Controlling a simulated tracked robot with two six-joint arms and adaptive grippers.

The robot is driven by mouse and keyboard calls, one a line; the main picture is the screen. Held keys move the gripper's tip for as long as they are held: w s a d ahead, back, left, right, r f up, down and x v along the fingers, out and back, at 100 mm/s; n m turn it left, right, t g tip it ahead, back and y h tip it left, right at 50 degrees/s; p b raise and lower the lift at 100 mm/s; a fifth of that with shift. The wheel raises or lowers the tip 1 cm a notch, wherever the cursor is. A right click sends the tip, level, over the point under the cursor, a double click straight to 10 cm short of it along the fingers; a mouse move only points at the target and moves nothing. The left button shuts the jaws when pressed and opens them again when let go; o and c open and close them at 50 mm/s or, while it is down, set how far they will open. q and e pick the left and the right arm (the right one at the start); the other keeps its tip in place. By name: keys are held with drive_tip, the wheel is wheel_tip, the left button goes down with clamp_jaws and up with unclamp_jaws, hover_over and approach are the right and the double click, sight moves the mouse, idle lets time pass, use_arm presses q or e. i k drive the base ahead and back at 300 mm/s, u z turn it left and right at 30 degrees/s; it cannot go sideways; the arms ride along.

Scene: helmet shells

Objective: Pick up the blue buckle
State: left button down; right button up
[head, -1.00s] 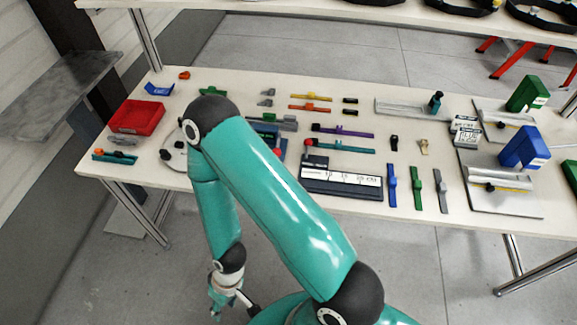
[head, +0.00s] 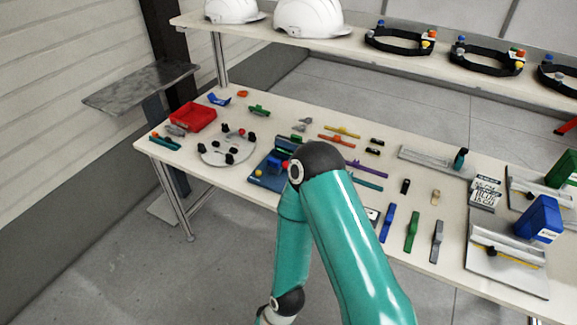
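A small blue curved piece (head: 219,99), which looks like the blue buckle, lies on the far left part of the table near its back edge. A longer blue strap-like piece (head: 388,222) lies near the front edge at the right. One teal arm of mine, apparently the left, rises from the bottom and bends down in front of the table. Its wrist is cut off at the bottom edge, so the gripper's fingers do not show. My other gripper is not in view.
A red tray (head: 192,117), a grey round plate (head: 228,150) with black knobs and a green clip (head: 259,110) are near the blue piece. An orange piece (head: 242,93) lies beside it. White helmets (head: 308,17) stand on the shelf behind.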

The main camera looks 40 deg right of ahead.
sight(276, 163)
drive_tip(key=z, duration=0.6)
drive_tip(key=i, duration=1)
